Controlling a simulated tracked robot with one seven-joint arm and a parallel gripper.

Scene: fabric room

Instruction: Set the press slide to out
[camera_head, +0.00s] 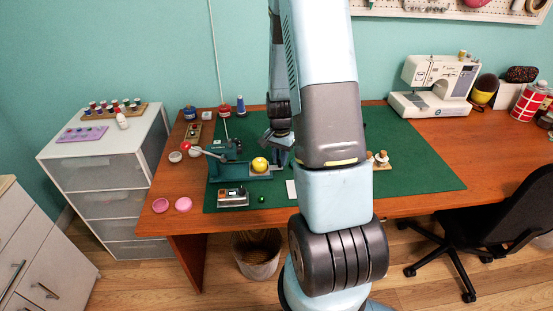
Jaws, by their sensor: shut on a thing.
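The green press (228,170) stands on the green mat at the left of the table. It has a lever with a red ball (185,146) at its left. A yellow ball (260,164) sits on the right part of its base. My gripper (275,141) points down at the back right end of the press, behind the yellow ball. It is shut on a small dark part there. My fingers hide most of that part, so I cannot tell how far the slide sits in or out.
A small metal box (233,198) and a green ball (262,199) lie in front of the press. Pink dishes (183,204) lie at the table's left front. Thread spools (240,106) stand behind. The mat (420,170) is largely clear at right. A sewing machine (432,85) stands back right.

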